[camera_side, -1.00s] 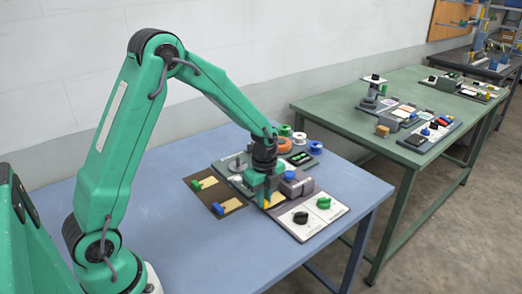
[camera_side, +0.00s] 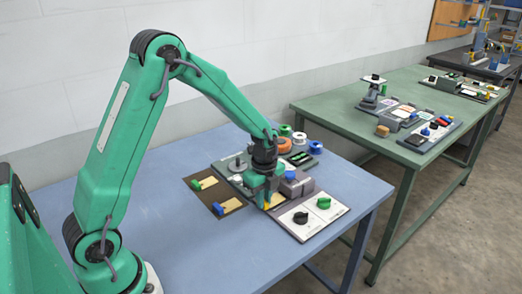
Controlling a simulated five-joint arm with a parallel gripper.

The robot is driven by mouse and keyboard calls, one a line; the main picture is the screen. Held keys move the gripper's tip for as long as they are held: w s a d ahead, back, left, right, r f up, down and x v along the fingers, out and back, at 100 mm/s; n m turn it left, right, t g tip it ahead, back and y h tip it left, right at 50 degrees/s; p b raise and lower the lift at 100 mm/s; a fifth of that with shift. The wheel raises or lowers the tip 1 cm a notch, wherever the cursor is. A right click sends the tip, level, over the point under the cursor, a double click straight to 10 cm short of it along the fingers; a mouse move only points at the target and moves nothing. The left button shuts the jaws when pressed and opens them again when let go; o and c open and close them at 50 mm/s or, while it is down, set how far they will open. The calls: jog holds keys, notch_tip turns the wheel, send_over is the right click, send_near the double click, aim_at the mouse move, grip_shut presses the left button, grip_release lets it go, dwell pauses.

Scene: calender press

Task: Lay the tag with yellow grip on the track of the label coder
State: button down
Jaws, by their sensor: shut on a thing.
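My gripper (camera_side: 266,197) is shut on the yellow grip (camera_side: 267,204) of a tag, low over the label coder. A pale strip (camera_side: 278,199), which looks like the tag's plate, shows just right of the fingers. The label coder (camera_side: 297,186) is a grey unit with a blue knob on top. Its track is mostly hidden by my gripper, so I cannot tell whether the tag touches it.
A dark brown mat (camera_side: 231,198) to the left holds a green-grip tag (camera_side: 196,184) and a blue-grip tag (camera_side: 219,208). A white panel (camera_side: 310,214) with dark and green knobs lies in front right. Coloured spools (camera_side: 285,130) stand behind. The blue table's left is clear.

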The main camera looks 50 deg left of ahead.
jog(key=shift+f, duration=0.4)
dwell(0.8)
jog(key=c, duration=0.7)
grip_release()
jog(key=shift+c, duration=0.2)
jog(key=shift+r, duration=0.2)
jog(key=shift+r, duration=3.3)
jog(key=shift+r, duration=0.1)
